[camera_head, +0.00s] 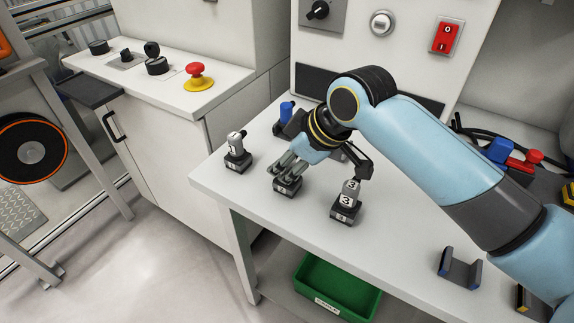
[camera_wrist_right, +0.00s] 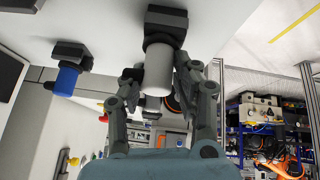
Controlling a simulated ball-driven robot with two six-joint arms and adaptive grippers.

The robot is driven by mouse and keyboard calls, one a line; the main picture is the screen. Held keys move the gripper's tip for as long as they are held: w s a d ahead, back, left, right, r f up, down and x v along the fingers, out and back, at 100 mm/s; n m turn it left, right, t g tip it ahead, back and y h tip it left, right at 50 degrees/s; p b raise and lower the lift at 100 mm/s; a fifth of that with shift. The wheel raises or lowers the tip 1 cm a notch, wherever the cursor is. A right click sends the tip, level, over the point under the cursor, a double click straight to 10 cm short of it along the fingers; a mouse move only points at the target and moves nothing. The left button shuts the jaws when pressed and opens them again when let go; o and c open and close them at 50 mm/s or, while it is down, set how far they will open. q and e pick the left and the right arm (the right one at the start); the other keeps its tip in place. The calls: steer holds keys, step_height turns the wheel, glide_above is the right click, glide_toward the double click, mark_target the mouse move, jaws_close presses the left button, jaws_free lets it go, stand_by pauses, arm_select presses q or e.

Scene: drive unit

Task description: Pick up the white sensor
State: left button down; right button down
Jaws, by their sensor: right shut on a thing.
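My right gripper (camera_head: 287,171) reaches down over the middle black holder (camera_head: 288,186) on the white bench. In the right wrist view the gripper (camera_wrist_right: 163,76) has its fingers on either side of a white sensor (camera_wrist_right: 158,60) and is shut on it. The sensor's other end is at a black holder (camera_wrist_right: 166,18). In the head view the fingers mostly hide this sensor. Another white sensor (camera_head: 236,142), marked 1, stands upright to the left. A grey-white one (camera_head: 349,192), marked 3, stands to the right. My left gripper is not in view.
A blue cylinder (camera_head: 285,110) stands in a holder behind my gripper. It also shows in the wrist view (camera_wrist_right: 67,80). A dark bracket (camera_head: 459,268) lies at the bench's right. A green bin (camera_head: 337,287) sits below. The front-left bench edge is close.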

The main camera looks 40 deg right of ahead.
steer(key=shift+w+r, duration=0.1)
steer(key=shift+r, duration=0.5)
step_height(320, 180, up, 3)
steer(key=shift+f, duration=0.1)
steer(key=s+d+r+p, duration=0.2)
steer(key=s+d+r, duration=0.5)
steer(key=d, duration=0.1)
steer(key=shift+s+d, duration=0.4)
